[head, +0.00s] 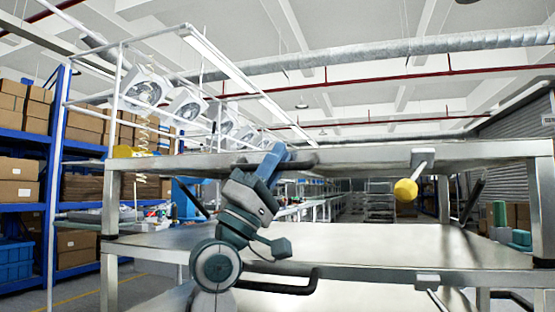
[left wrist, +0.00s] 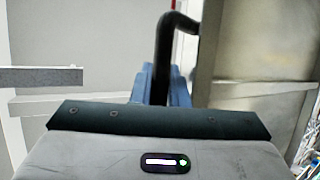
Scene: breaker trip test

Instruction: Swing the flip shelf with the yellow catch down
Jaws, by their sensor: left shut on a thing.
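The upper flip shelf (head: 350,157) shows nearly edge-on as a grey metal panel at my eye height. The yellow catch (head: 405,190), a round knob on a short rod, hangs from a bracket at its right part. My left gripper (head: 277,157) is at the shelf's front edge, left of the catch and apart from it. In the left wrist view its blue fingers (left wrist: 165,88) are shut on a black bar handle (left wrist: 166,45). My right gripper is not in view.
A lower shelf (head: 370,245) lies flat below, with a black handle (head: 285,288) at its front and another catch bracket (head: 427,282). Dark slanted stays (head: 473,202) stand between the levels. Blue racks with boxes (head: 15,100) stand at left.

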